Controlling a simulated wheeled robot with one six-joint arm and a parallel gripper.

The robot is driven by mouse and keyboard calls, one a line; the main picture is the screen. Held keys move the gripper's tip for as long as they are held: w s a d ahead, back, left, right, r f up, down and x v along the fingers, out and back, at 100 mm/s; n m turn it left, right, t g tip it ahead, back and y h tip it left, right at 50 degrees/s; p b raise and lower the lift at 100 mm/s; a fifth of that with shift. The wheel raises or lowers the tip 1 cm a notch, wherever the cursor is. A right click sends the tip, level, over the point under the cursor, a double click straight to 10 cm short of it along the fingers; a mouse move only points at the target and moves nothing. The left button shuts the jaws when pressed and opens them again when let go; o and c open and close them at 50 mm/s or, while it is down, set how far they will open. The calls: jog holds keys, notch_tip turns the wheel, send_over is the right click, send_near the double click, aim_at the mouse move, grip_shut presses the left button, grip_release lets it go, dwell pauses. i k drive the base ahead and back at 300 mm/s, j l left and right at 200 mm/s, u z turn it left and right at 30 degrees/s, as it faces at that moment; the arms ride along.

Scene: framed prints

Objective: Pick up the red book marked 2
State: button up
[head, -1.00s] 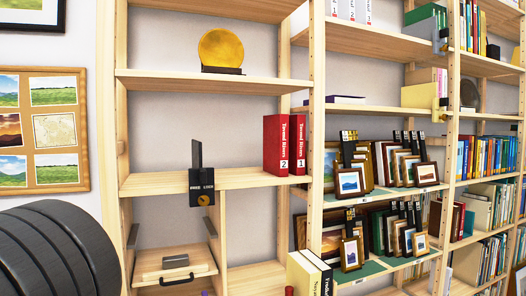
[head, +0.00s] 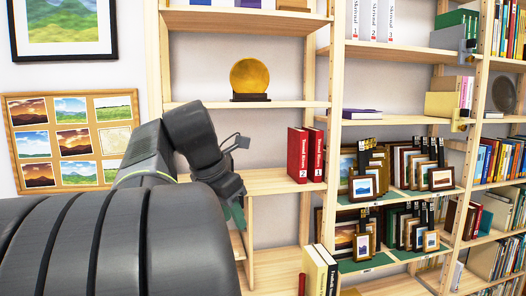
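The red book marked 2 (head: 297,155) stands upright on the middle shelf of the wooden bookcase, spine facing out. A matching red book marked 1 (head: 316,155) stands close against its right side. My gripper (head: 236,214) is at the end of my dark arm, in front of the shelf, left of and lower than the book marked 2. It is apart from both books in the picture. Its fingers are small, dark and seen at an angle, so I cannot tell whether they are open or shut.
A gold disc (head: 250,76) on a dark base stands on the shelf above. Cream and black books (head: 318,270) stand lower down. Framed prints (head: 363,187) fill the shelves to the right. The middle shelf (head: 268,182) is bare just left of the red books.

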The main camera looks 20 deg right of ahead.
aim_at(298, 142)
jog(key=l+u, duration=0.25)
jog(key=u, duration=0.15)
jog(key=l+u, duration=0.5)
jog(key=u, duration=0.25)
jog(key=l+u, duration=0.25)
jog(key=u, duration=0.15)
jog(key=k+l, duration=0.15)
jog(key=l, duration=0.25)
jog(key=k+l+u, duration=0.15)
jog(key=l, duration=0.25)
jog(key=k+l, duration=0.1)
jog(key=l, duration=0.35)
jog(key=k+l+u, duration=0.15)
jog(key=l, duration=0.2)
jog(key=k+l, duration=0.15)
jog(key=l, duration=0.25)
jog(key=k+l+u, duration=0.1)
jog(key=l, duration=0.3)
jog(key=k+l+u, duration=0.1)
jog(key=k+l, duration=0.15)
jog(key=l, duration=0.1)
